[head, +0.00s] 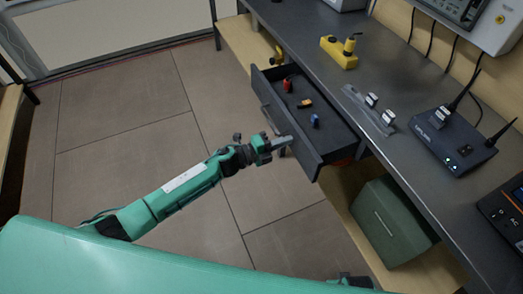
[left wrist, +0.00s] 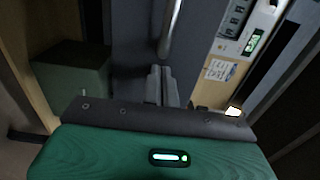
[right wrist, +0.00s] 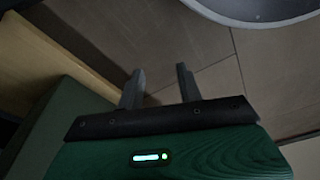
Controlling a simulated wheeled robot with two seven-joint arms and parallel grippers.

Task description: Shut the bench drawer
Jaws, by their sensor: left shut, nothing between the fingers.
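The bench drawer (head: 307,158) is pulled out from under the dark bench top in the head view. Small red, orange-and-black and blue items lie in it. My left gripper (head: 284,142) is shut and empty, in front of the drawer's front panel near its nearer end. In the left wrist view, the shut fingers (left wrist: 161,85) point at the dark front panel (left wrist: 135,45), with the bar handle (left wrist: 170,28) just beyond them. I cannot tell whether the tips touch the panel. My right gripper (right wrist: 160,85) shows its fingers apart and empty, over the floor.
On the bench top (head: 395,85) stand a yellow tool (head: 340,52), a grey strip with small blocks (head: 368,110) and a router with antennas (head: 453,137). A green box (head: 392,222) sits on the wooden shelf below. The tiled floor (head: 130,110) left of the drawer is clear.

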